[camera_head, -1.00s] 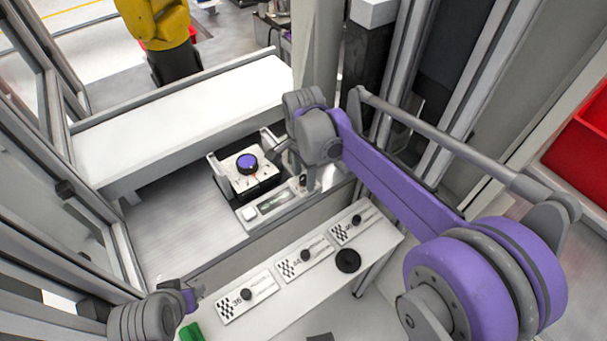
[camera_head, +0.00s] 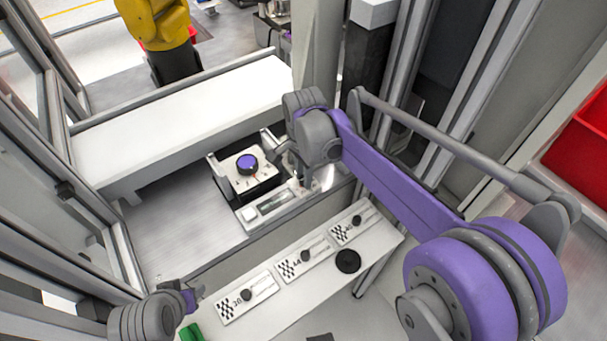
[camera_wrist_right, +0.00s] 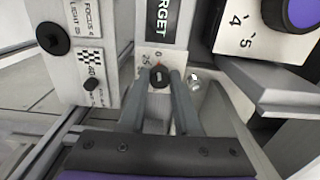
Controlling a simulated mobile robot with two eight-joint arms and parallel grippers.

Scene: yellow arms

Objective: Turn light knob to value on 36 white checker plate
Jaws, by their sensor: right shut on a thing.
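Three white plates with checker patterns and black knobs lie on the near panel: left (camera_head: 247,296), middle (camera_head: 305,262), right (camera_head: 352,227). Their numbers are too small to read surely. My left arm shows at bottom left; its fingers are not clear.
A black box with a white top and purple-capped dial (camera_head: 247,164) stands beside my right gripper. A white bench (camera_head: 180,120) and yellow robot arm (camera_head: 155,20) are behind. Metal frame posts stand close at right. A black round knob (camera_head: 347,261) is on the near panel.

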